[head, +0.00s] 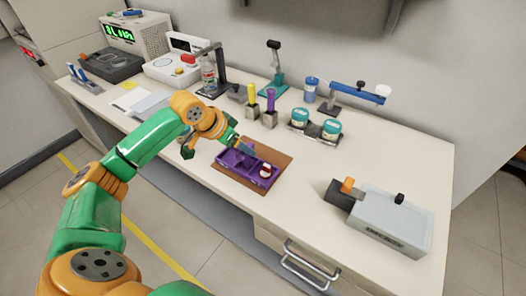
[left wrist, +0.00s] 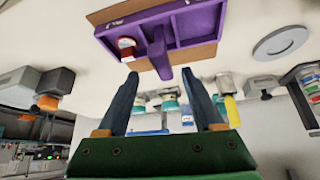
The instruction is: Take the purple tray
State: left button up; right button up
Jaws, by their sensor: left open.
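The purple tray (head: 236,169) lies on a brown mat (head: 283,160) near the front edge of the workbench. It has several compartments, and a small red and white container (head: 265,171) sits in the right one. In the left wrist view, the tray (left wrist: 200,24) and the container (left wrist: 126,43) show upside down at the top, with a purple handle (left wrist: 159,56) sticking up towards my fingers. My left gripper (head: 243,147) is just above the tray. Its two fingers are apart and empty, with the handle beyond and between the tips (left wrist: 161,74). My right gripper is not in view.
Behind the tray stand small holders with a yellow tube (head: 251,94) and a purple tube (head: 271,100). Teal-lidded jars (head: 299,117) are to their right. A grey device (head: 390,220) sits at the right. The bench between tray and device is clear.

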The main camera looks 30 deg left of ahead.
aim_at(246, 158)
pick_arm(q)
jog(key=x, duration=0.6)
jog(key=shift+a+f+p, duration=0.25)
jog(key=shift+f+p, duration=0.05)
jog(key=shift+f, duration=0.05)
jog(key=shift+w+f, duration=0.15)
jog(key=shift+w, duration=0.05)
jog(key=shift+s, duration=0.15)
grip_shut()
